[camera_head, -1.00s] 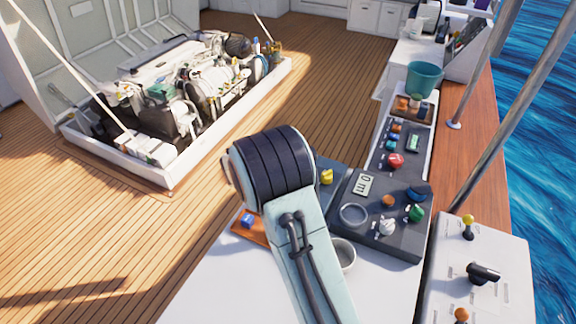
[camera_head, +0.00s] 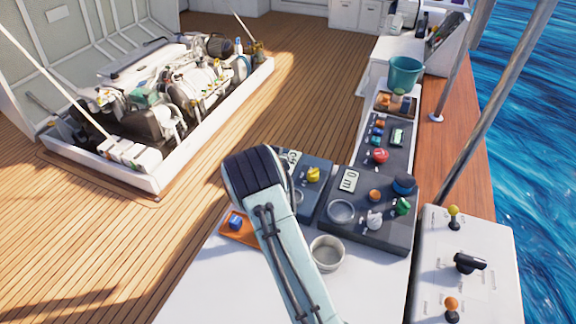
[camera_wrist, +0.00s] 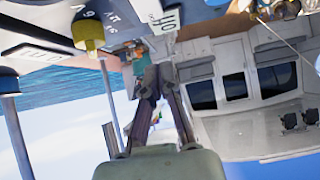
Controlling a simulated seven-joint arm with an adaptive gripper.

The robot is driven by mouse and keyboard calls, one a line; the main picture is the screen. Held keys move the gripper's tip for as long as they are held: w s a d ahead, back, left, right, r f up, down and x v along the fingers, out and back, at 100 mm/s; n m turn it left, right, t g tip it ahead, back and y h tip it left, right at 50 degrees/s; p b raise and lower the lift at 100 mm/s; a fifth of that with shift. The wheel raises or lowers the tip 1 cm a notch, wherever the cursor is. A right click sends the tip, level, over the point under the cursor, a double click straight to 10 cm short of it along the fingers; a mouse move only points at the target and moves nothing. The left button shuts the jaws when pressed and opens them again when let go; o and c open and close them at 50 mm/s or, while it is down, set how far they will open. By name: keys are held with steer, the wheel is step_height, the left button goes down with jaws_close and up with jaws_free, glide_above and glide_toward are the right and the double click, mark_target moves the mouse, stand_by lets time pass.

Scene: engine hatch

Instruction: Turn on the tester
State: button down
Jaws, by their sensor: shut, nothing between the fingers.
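A small blue-grey panel (camera_head: 318,198) with a yellow knob (camera_head: 313,174) and a light display sits on the white counter, partly behind my arm. Beside it on the right is a larger dark panel (camera_head: 340,235) with a display, a round ring and coloured knobs. No readable label shows which one is the tester. The wrist view, upside down, shows the yellow knob (camera_wrist: 88,32) close by at upper left. My gripper (camera_wrist: 151,72) is shut and empty, to the right of the knob in that view and apart from it. My arm hides the gripper in the head view.
A metal cup (camera_head: 327,254) and an orange tray (camera_head: 238,232) with a blue item flank my arm. A teal bucket (camera_head: 404,73) stands farther back. A white control box (camera_head: 440,290) with levers is at right. An open engine hatch (camera_head: 155,185) lies left.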

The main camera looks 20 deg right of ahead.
mark_target(288, 172)
steer(key=shift+w+d+f, duration=0.2)
steer(key=shift+f, duration=0.6)
steer(key=shift+w+d+f, duration=0.25)
steer(key=shift+f, duration=0.6)
steer(key=shift+w+d+f, duration=0.2)
steer(key=shift+f, duration=0.6)
steer(key=shift+d+f+g+y, duration=0.1)
steer(key=shift+d+g+y, duration=0.05)
steer(key=shift+g+y, duration=0.15)
steer(key=shift+f+g, duration=0.2)
steer(key=shift+g, duration=0.1)
steer(key=shift+s+a+f, duration=0.15)
steer(key=shift+s+a, duration=0.4)
steer(key=shift+a, duration=0.2)
